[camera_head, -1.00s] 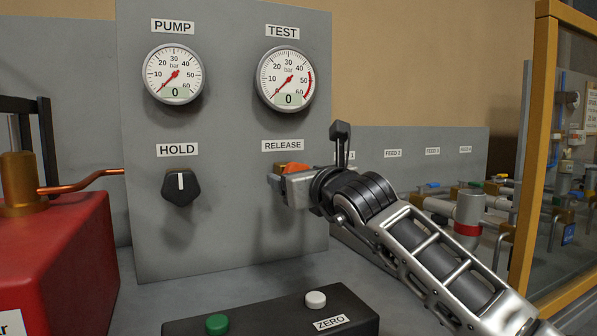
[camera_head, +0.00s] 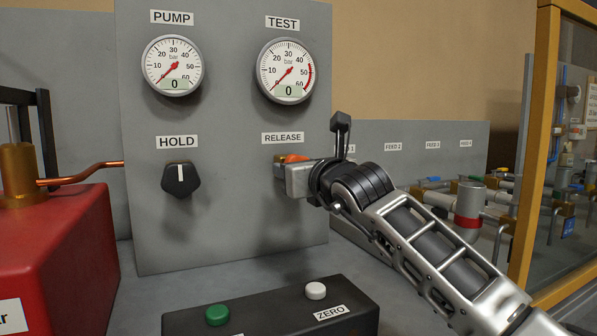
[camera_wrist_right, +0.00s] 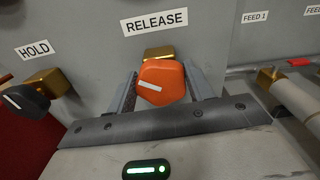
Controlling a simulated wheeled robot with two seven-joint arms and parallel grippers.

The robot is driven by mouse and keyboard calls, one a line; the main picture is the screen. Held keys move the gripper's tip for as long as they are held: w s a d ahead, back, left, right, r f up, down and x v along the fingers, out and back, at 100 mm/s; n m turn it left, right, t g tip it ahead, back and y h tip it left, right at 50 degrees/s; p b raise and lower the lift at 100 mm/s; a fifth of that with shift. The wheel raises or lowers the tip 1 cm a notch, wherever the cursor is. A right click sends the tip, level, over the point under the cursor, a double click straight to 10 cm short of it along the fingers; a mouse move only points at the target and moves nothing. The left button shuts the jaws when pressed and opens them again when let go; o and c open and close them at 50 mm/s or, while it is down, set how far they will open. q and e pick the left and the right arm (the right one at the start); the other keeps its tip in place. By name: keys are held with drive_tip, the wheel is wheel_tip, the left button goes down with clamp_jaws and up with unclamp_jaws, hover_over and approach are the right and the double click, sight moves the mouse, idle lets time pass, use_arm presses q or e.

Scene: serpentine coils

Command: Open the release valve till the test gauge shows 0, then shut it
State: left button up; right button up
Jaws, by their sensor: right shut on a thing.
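The orange release valve knob (camera_wrist_right: 164,84) sits under the RELEASE label, on a brass stem. In the head view it is mostly hidden (camera_head: 295,158) behind my right gripper (camera_head: 289,170). That gripper is shut on the knob, with one finger on each side in the wrist view. The knob's white mark lies nearly level, slightly tilted, in the wrist view. The test gauge (camera_head: 286,71) has its needle at the 0 end, and its display reads 0. The pump gauge (camera_head: 173,65) also reads 0. My left gripper is not in view.
The black HOLD knob (camera_head: 180,179) is left of the release valve, its mark upright. A box with a green button (camera_head: 217,315) and a white ZERO button (camera_head: 316,291) stands below. A red tank (camera_head: 60,250) is at left, and feed pipes (camera_head: 470,205) are at right.

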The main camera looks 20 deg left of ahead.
drive_tip(key=m+b, duration=0.2)
drive_tip(key=b, duration=0.1)
drive_tip(key=shift+f+m, duration=0.25)
drive_tip(key=shift+m, duration=0.65)
drive_tip(key=shift+w+d+r+m+b, duration=0.1)
drive_tip(key=shift+m+b, duration=0.5)
drive_tip(key=shift+m, duration=1.2)
drive_tip(key=shift+m+b, duration=0.45)
drive_tip(key=shift+m, duration=0.25)
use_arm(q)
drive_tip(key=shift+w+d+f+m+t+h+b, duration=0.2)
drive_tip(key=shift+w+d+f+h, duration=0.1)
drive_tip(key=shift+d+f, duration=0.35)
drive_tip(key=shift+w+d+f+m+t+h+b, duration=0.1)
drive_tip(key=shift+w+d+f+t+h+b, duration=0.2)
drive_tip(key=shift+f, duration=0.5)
use_arm(e)
drive_tip(key=shift+w+m, duration=0.1)
drive_tip(key=shift+m, duration=1.3)
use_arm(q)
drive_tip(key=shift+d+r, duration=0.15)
